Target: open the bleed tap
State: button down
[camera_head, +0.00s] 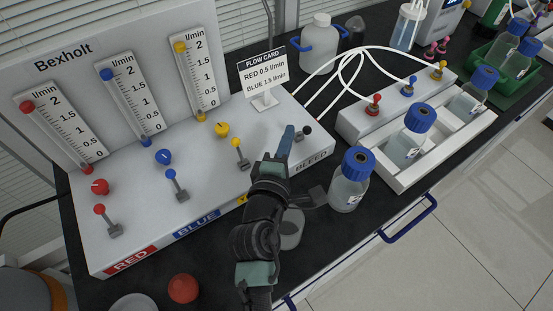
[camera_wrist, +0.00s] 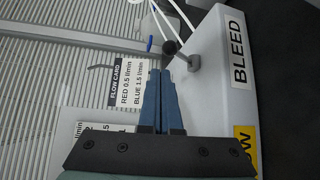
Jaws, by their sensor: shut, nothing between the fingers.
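The bleed tap (camera_head: 302,134) is a small grey lever with a black ball knob at the right end of the white Bexholt panel, by the BLEED label (camera_head: 311,160). In the wrist view the tap (camera_wrist: 186,62) stands just beyond my fingertips, its black knob pointing left in the picture. My gripper (camera_head: 289,133) is shut and empty, its blue fingers just left of the tap in the head view. In the wrist view my gripper (camera_wrist: 160,76) has its fingers together, tips close to the knob. I cannot tell whether they touch it.
The yellow tap (camera_head: 240,152), blue tap (camera_head: 175,184) and red tap (camera_head: 106,219) stand along the panel. The flow card (camera_head: 263,74) stands behind my gripper. White tubes run to a white manifold (camera_head: 392,98). A blue-capped bottle (camera_head: 351,180) stands right of my arm.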

jog(key=v, duration=1)
jog(key=shift+b, duration=0.45)
jog(key=shift+s, duration=0.1)
jog(key=w+d+r+m+t+p, duration=0.1)
jog(key=w+r+m+t+p, duration=0.3)
jog(key=r, duration=0.9)
jog(key=w+d+r+m+t, duration=0.1)
jog(key=r+m, duration=0.4)
jog(key=r, duration=0.9)
jog(key=s+r+m+t+y+p, duration=0.1)
jog(key=s+r+m+t, duration=0.2)
jog(key=r, duration=1.1)
jog(key=s+r+m+t+y+p, duration=0.2)
jog(key=s+r+m, duration=0.3)
jog(key=r, duration=0.9)
jog(key=shift+s+r+t, duration=0.15)
jog(key=shift+s+t, duration=0.45)
jog(key=shift+s, duration=0.2)
